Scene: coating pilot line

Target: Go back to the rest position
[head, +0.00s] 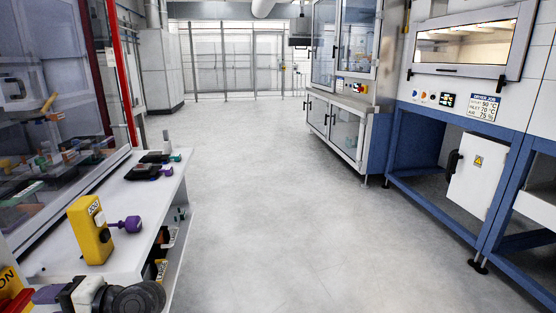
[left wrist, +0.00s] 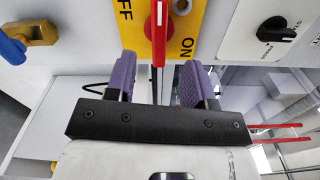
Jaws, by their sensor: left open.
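My left gripper (left wrist: 158,68) shows in the left wrist view with two purple fingers spread apart, open and empty. In that view a red switch handle (left wrist: 158,30) on a yellow plate (left wrist: 190,20) marked OFF and ON lines up with the gap between the fingertips. Space shows on both sides of the handle, and I cannot tell how far in front of it the fingers are. In the head view the left gripper (head: 47,294) is at the bottom left corner, beside a yellow plate (head: 12,284) with ON lettering. My right gripper is not in view.
Blue-framed machines (head: 455,130) line the right. The grey floor (head: 260,200) between is clear. The left wrist view also shows a black knob (left wrist: 275,30).

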